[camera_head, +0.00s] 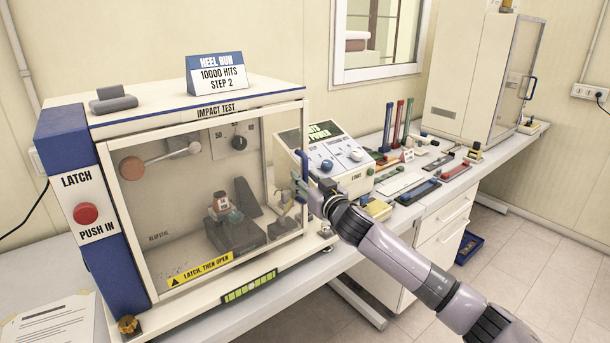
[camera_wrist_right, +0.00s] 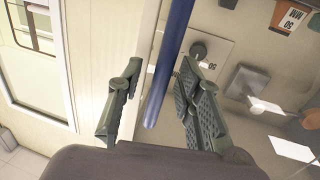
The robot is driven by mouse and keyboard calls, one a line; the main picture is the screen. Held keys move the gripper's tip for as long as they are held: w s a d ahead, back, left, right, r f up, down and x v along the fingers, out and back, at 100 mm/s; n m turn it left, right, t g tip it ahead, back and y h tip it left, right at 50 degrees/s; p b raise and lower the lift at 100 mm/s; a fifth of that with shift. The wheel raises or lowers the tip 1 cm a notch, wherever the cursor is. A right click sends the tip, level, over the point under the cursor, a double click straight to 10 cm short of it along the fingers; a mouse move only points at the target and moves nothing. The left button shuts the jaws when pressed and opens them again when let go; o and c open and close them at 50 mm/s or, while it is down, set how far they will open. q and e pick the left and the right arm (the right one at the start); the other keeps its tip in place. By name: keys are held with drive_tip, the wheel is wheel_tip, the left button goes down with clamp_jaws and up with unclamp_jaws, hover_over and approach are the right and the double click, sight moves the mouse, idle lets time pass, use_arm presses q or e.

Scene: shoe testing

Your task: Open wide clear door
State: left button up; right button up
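The wide clear door (camera_head: 185,215) fronts the impact test cabinet and looks closed in the head view. Its upright blue handle (camera_head: 301,167) is at its right edge; the handle also shows in the right wrist view (camera_wrist_right: 170,62). My right gripper (camera_head: 309,194) is at the handle. In the right wrist view my gripper (camera_wrist_right: 158,108) is open, with the blue bar between its fingers and visible gaps on both sides. The red latch button (camera_head: 86,213) is on the blue post at left; I cannot tell whether it is pressed. My left gripper is out of view.
Behind the door are a pendulum and a shoe-like item (camera_head: 222,207) on a dark block. A control box (camera_head: 335,160) stands just right of the cabinet. Several tools and coloured bars lie along the bench. A tall cabinet (camera_head: 470,75) stands farther back. A paper (camera_head: 50,320) lies front left.

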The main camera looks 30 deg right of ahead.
drive_tip(key=shift+w, duration=0.2)
drive_tip(key=shift+c, duration=0.4)
clamp_jaws()
idle(0.5)
